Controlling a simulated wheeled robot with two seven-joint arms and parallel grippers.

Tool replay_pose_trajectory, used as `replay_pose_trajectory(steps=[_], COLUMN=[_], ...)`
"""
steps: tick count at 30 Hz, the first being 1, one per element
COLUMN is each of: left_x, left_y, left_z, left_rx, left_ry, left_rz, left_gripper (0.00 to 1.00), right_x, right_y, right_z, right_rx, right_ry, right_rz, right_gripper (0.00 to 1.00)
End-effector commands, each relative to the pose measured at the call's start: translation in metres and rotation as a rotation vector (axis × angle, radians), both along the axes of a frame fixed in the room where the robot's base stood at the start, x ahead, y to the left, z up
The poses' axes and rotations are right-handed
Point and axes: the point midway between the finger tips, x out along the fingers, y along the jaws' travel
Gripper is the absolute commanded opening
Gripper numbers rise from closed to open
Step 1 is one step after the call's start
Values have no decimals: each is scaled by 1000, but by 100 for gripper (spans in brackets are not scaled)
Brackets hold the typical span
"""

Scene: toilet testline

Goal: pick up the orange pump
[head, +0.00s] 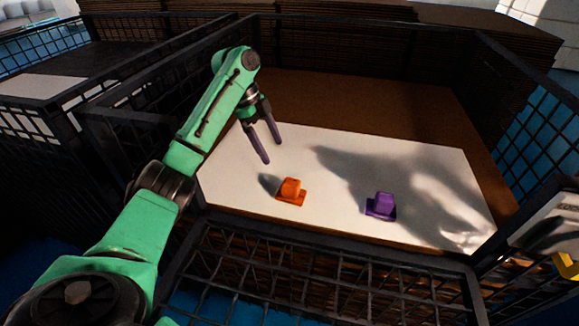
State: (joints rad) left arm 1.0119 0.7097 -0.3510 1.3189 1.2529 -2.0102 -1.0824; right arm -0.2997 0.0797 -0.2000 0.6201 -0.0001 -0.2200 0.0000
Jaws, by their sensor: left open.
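The orange pump (290,191) stands on a white board in the left front part of the crate. It has a flat base with a rounded block on top. My left gripper (272,154) is above and behind the pump, slightly to its left. Its two dark fingers are apart and point down and to the right, with nothing between them. The gripper does not touch the pump.
A purple pump (382,205) stands on the white board (330,150) to the right of the orange one. Black mesh walls (330,262) surround the board. Brown stacked sheets (480,25) lie behind. The board's middle is clear but shadowed.

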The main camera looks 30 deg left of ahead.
Motion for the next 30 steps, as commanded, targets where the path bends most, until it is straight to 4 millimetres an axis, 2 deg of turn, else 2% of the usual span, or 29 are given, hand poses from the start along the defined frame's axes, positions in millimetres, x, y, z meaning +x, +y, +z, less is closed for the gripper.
replay_pose_trajectory(steps=[3,6,12,16,20,24,30], left_x=[0,1,3,5,6,8,9], left_y=[-3,-12,-30,-37,-48,-58,-59], left_z=[-7,-27,-69,-86,-102,-127,-134], left_rx=[-2,-3,-1,-2,-2,0,1], left_ry=[3,4,6,3,6,3,0], left_rz=[-2,-3,-1,0,-1,-1,0], left_gripper=[95,95,95,95,95,95,95], right_x=[-1,-1,0,0,0,1,0], right_y=[-1,0,0,0,0,1,0], right_z=[-1,-2,18,23,39,44,43], right_rx=[0,0,0,0,0,0,0], right_ry=[2,1,1,1,0,0,0], right_rz=[0,0,0,0,0,0,-1], right_gripper=[52,52,52,52,52,52,52])
